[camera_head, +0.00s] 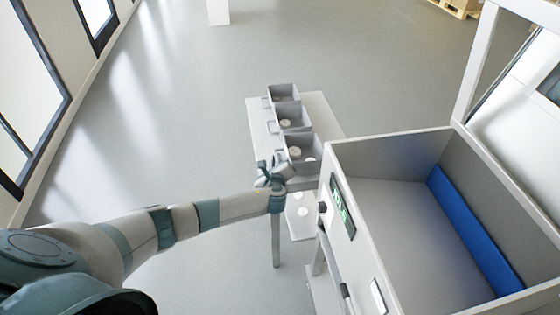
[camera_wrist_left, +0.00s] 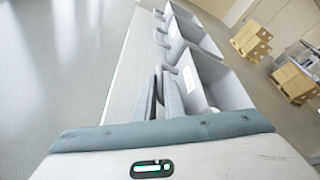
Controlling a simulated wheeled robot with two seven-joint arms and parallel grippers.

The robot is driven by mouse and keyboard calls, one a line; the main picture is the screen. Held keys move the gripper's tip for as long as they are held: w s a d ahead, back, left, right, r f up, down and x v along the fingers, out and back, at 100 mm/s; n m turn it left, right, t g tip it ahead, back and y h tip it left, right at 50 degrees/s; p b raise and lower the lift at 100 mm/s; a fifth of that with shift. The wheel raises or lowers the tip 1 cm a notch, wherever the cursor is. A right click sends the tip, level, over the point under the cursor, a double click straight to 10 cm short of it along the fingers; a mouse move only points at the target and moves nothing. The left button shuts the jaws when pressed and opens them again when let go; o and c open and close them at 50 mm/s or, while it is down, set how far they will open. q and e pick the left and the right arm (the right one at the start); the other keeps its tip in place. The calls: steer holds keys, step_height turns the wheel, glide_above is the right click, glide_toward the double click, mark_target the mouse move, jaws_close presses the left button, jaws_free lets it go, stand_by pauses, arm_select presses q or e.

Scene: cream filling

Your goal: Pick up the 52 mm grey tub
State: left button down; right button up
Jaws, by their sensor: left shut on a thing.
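Three open grey box-shaped tubs with side handles stand in a row on a narrow light table (camera_head: 322,110): the far tub (camera_head: 284,91), the middle tub (camera_head: 293,118) and the near tub (camera_head: 312,145). Pale round pieces show inside them. No size marks are readable, so I cannot tell which is the 52 mm one. My left gripper (camera_head: 273,174) is at the near tub's left front side, shut on its handle; its fingers (camera_wrist_left: 163,94) hide most of the grip. The near tub (camera_wrist_left: 205,80) also shows in the left wrist view. My right gripper is out of view.
A large grey bin (camera_head: 400,165) with a blue strip inside and a green display (camera_head: 342,208) stands close to the right of the tubs. White round pieces (camera_head: 301,211) lie on a surface below the gripper. Open floor lies left and beyond.

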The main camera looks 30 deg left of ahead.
arm_select(q)
step_height(320, 180, up, 9)
steer(key=shift+r+b, duration=0.2)
steer(key=shift+b, duration=0.35)
steer(key=shift+a+f, duration=0.1)
stand_by(0.4)
